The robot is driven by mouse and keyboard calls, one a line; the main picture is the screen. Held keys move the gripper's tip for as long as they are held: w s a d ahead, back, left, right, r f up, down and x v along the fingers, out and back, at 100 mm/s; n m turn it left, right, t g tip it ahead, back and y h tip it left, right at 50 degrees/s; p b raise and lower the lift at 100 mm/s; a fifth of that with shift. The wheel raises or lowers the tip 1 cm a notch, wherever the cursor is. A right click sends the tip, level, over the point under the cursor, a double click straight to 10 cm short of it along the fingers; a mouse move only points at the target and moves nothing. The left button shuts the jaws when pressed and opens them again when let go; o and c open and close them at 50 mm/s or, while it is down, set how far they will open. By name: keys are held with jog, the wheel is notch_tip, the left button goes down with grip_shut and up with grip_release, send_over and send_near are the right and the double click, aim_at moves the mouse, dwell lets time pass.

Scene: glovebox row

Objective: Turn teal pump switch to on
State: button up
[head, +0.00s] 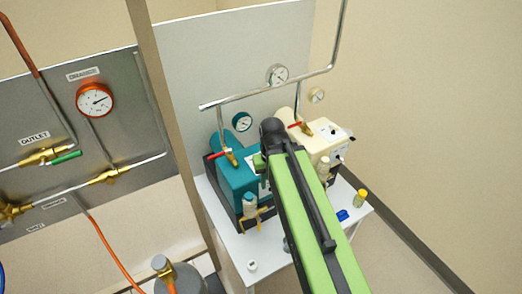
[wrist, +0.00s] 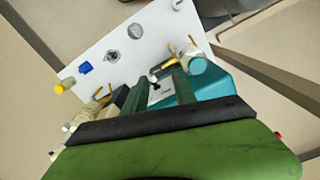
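The teal pump (head: 233,178) stands on a white table, at the left of the cream pump (head: 325,142). In the wrist view the teal pump (wrist: 213,87) shows past my fingers, with a white panel (wrist: 162,92) on its face. A small switch-like part (wrist: 154,78) shows at that panel, between my fingertips; its position is too small to read. My gripper (wrist: 158,77) is open, its two green fingers apart on either side of the panel, with nothing held.
Pipes and gauges (head: 242,121) stand behind the pumps. A grey gas panel (head: 85,130) and post are at left. The floor at right is clear.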

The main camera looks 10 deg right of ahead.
jog(key=w+r+n+p, duration=0.3)
jog(key=w+r+p, duration=1.2)
jog(key=r+p, duration=0.3)
jog(key=f+b, duration=1.8)
jog(key=shift+s+d+f, duration=0.1)
jog(key=shift+s+d, duration=0.2)
jog(key=shift+c, duration=0.2)
